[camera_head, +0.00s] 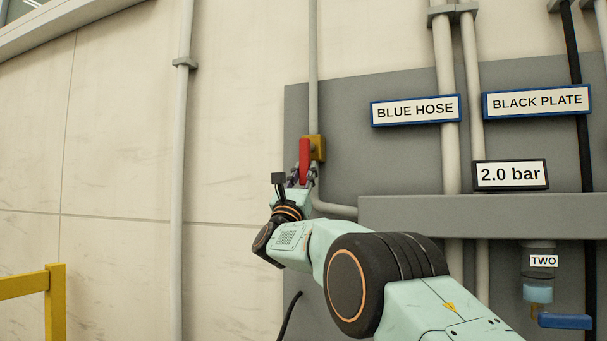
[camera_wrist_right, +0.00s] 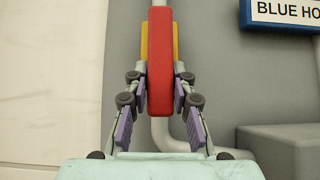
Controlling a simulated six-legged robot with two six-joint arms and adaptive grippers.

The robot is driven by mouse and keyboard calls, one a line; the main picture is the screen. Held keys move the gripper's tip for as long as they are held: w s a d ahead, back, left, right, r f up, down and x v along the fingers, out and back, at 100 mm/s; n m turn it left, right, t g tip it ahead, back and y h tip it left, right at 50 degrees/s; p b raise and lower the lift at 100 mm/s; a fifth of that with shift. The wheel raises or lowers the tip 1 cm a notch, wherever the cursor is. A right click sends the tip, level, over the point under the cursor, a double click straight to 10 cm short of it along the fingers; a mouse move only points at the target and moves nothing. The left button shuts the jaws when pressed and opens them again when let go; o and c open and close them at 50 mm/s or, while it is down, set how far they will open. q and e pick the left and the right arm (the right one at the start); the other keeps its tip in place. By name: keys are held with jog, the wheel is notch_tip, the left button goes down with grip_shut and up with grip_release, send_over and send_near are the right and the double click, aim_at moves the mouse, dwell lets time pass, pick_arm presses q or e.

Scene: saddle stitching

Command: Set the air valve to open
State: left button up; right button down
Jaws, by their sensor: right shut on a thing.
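The air valve has a brass-yellow body (camera_head: 317,148) on a grey pipe, with a red lever handle (camera_head: 304,160) that hangs down, roughly vertical. My right gripper (camera_head: 300,180) reaches up to the lever's lower part. In the right wrist view the red lever (camera_wrist_right: 160,62) stands upright between the fingers of my right gripper (camera_wrist_right: 160,95), which are shut on it from both sides. The yellow body (camera_wrist_right: 145,42) shows behind the lever there. My left gripper is not in view.
A grey panel (camera_head: 350,105) carries signs reading BLUE HOSE (camera_head: 416,110) and BLACK PLATE (camera_head: 536,101). A display (camera_head: 510,174) reads 2.0 bar above a grey ledge (camera_head: 480,212). A blue lever (camera_head: 565,321) is at lower right. A yellow rail (camera_head: 54,300) stands at lower left.

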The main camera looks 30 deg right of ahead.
jog(key=shift+w+f, duration=0.1)
jog(key=shift+f, duration=0.2)
jog(key=c, duration=1.5)
grip_release()
jog(key=o, duration=0.4)
jog(key=shift+r, duration=0.2)
jog(key=shift+a, duration=0.1)
jog(key=v, duration=1.2)
